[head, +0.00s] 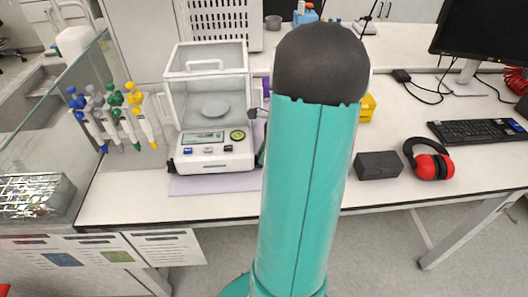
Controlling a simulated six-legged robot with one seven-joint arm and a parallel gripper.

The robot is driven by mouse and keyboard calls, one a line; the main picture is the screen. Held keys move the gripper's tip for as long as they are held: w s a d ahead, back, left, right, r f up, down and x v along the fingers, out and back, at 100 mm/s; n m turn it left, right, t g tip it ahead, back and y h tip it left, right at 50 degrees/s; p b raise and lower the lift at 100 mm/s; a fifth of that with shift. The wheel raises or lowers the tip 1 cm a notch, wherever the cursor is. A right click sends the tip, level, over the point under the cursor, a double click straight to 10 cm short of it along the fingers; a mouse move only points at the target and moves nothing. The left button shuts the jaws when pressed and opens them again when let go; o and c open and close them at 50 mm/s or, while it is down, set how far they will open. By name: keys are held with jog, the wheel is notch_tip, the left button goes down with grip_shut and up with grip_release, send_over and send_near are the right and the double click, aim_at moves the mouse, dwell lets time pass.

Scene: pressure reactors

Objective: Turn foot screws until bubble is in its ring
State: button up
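A white balance (215,150) with a clear draft shield (208,85) stands on a mauve mat (215,185) on the bench. A round green bubble level (237,135) with a dark rim sits at the right of its front panel, beside the display (203,137). The bubble's place in its ring is too small to tell. A dark foot part (171,165) shows at the front left corner. The right side is partly hidden by my teal arm, where small dark parts show; I cannot tell what they are. My gripper cannot be made out.
A black box (379,165), red ear defenders (430,162), a keyboard (478,131) and a monitor (480,35) are on the right. The bench front (130,205) is clear near the mat.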

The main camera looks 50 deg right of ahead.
jog(key=shift+w+n, duration=0.1)
jog(key=shift+n, duration=0.6)
jog(key=o, duration=1)
jog(key=shift+c, duration=0.2)
jog(key=shift+d+r, duration=0.1)
jog(key=v, duration=1.3)
jog(key=shift+d+r, duration=0.25)
jog(key=shift+w+a, duration=0.1)
